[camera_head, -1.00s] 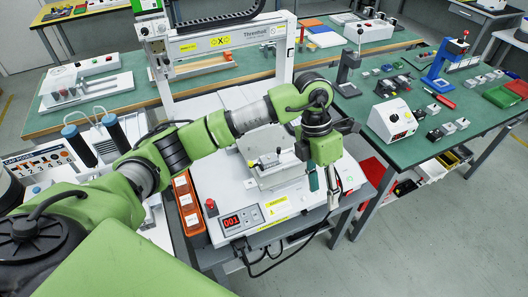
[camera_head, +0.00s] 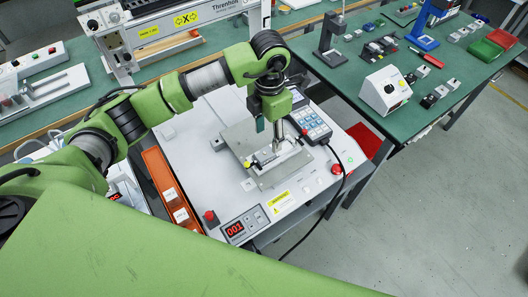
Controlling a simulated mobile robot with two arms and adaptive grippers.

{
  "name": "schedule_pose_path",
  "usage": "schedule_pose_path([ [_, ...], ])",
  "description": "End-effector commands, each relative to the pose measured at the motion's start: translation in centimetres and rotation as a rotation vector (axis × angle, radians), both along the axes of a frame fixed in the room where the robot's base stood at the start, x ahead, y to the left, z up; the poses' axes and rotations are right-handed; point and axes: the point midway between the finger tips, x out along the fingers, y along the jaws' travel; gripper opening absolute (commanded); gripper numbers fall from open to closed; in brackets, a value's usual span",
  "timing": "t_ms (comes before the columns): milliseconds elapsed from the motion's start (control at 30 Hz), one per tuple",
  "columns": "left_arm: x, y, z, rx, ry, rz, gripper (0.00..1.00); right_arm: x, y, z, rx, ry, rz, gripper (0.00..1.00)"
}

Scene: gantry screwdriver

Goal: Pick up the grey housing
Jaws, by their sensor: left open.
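A small grey block that looks like the grey housing (camera_head: 267,157) sits on a flat metal fixture plate (camera_head: 274,179) on the white gantry machine. It is small and partly covered from above, so its outline is not clear. My left gripper (camera_head: 270,131) hangs pointing down just above and behind the block, with its fingers apart. It looks empty; I cannot tell whether a fingertip touches the block. My right gripper is not in view.
A keypad pendant (camera_head: 311,124) stands close to the right of my gripper, with a black cable. A red button (camera_head: 210,217) and a display (camera_head: 234,228) are at the machine's front. An orange bin strip (camera_head: 168,190) lies left. The gantry beam (camera_head: 180,20) crosses behind.

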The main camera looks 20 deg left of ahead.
Motion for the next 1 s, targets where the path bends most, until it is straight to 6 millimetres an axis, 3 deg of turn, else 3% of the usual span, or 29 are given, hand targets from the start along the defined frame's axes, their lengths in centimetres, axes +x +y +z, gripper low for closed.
schedule_pose_path([
  [133, -0.1, 0.0, -2.3, -0.001, 0.003, 0.001, 0.47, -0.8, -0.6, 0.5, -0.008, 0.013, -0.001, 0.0],
  [433, -0.1, 0.5, -4.7, 0.0, 0.005, 0.002, 0.47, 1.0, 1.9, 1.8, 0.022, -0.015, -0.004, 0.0],
  [633, 0.0, 0.7, -7.7, -0.001, 0.002, 0.0, 0.47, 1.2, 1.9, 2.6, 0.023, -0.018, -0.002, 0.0],
  [933, 0.1, 0.8, -8.4, -0.001, -0.001, -0.001, 0.47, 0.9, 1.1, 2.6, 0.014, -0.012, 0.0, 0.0],
  [967, 0.1, 0.8, -8.4, -0.001, -0.001, -0.001, 0.45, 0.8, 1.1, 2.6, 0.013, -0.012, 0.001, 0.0],
  [1000, 0.1, 0.8, -8.4, -0.001, -0.001, -0.001, 0.34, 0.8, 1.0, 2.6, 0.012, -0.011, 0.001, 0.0],
])
